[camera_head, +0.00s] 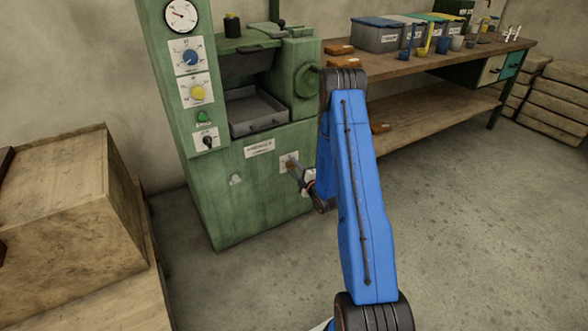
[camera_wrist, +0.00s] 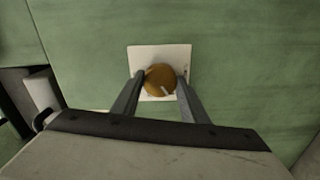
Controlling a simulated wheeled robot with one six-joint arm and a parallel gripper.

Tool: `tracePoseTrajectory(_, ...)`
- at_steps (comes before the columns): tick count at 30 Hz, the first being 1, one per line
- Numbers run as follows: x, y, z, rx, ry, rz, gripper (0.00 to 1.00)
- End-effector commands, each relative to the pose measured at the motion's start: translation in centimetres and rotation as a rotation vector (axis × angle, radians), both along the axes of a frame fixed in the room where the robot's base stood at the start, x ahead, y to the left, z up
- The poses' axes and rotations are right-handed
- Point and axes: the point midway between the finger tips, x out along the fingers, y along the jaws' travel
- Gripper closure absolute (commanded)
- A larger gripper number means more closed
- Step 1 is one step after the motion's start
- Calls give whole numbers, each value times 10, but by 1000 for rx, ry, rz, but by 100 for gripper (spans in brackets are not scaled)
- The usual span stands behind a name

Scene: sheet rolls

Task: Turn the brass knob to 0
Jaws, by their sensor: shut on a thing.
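The brass knob (camera_wrist: 160,79) is in the middle of a white square plate (camera_wrist: 179,54) on the green machine's front. A pale pointer mark on the knob slants toward the lower right in the wrist view; I cannot read any scale around it. My gripper (camera_wrist: 160,86) is shut on the knob, one finger on each side. In the head view the knob (camera_head: 291,164) shows low on the machine, below a label, with my gripper (camera_head: 297,172) reaching it from the right. The fingers and wrist hide part of the plate there.
The green machine (camera_head: 225,185) has a gauge (camera_head: 181,16), a blue knob (camera_head: 190,57), a yellow knob (camera_head: 197,92) and an open tray (camera_head: 257,112). A workbench (camera_head: 430,68) with bins stands right. A wooden crate (camera_head: 70,215) stands left. The floor (camera_head: 470,220) at right is clear.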

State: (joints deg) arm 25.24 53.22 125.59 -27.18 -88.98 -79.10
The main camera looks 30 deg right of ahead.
Motion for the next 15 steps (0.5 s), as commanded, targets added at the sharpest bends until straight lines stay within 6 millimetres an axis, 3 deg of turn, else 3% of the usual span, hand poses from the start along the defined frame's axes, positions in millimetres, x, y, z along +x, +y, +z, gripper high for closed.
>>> tracePoseTrajectory(2, -1, 1, -2, 1, 4, 2, 82)
tracePoseTrajectory(3, -1, 1, -2, 1, 4, 2, 51)
tracePoseTrajectory(4, -1, 1, -1, 1, 3, 2, 43)
tracePoseTrajectory(15, -3, 0, -1, 1, 2, 0, 41)
